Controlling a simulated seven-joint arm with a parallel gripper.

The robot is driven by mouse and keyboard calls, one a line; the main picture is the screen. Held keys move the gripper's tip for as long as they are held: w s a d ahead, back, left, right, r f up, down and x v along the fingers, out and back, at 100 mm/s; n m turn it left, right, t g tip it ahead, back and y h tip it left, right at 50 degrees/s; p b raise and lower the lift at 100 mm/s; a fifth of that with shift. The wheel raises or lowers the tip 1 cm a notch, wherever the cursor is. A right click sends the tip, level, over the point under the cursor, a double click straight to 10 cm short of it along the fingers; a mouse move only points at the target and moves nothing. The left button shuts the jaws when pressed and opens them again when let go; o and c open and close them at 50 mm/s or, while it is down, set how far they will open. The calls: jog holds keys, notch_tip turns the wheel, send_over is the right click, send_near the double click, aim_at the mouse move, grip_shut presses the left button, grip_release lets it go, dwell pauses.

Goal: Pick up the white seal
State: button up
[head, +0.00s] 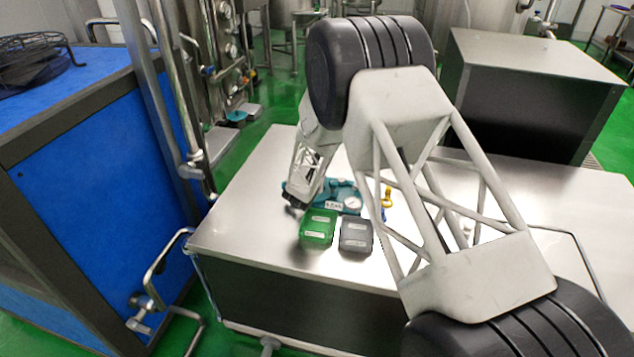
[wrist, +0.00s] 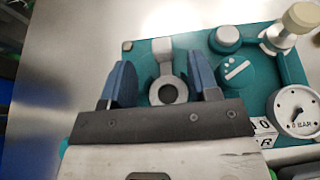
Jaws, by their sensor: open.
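In the wrist view a pale grey-white ring with an upright tab (wrist: 164,68), which looks like the white seal, lies on the teal plate (wrist: 142,50) around a dark round opening. My gripper (wrist: 160,62) is open, with one blue finger to the left of the ring and one to the right. Nothing is held between them. I cannot tell the height of the fingertips above the plate. In the head view my gripper (head: 294,200) is at the left end of the teal unit (head: 345,192); the seal cannot be made out there.
A teal round cap (wrist: 234,76), a cream knob (wrist: 300,17) and a pressure gauge (wrist: 296,110) stand to the right of the ring. A green box (head: 318,228) and a grey box (head: 356,236) sit in front of the unit on the steel table (head: 237,215). The table's left part is clear.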

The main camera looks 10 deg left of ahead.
jog(key=shift+w, duration=0.1)
jog(key=shift+x, duration=2.5)
jog(key=c, duration=1)
jog(key=shift+r, duration=0.1)
jog(key=shift+r, duration=0.8)
jog(key=shift+d+r, duration=0.1)
jog(key=shift+r, duration=0.85)
jog(key=s+d, duration=0.2)
jog(key=s, duration=0.3)
jog(key=s+d, duration=0.2)
jog(key=s, duration=0.2)
jog(key=s+d+r, duration=0.1)
jog(key=s+d, duration=0.1)
jog(key=s, duration=0.3)
jog(key=shift+s+d+r, duration=0.15)
jog(key=shift+s+d, duration=0.15)
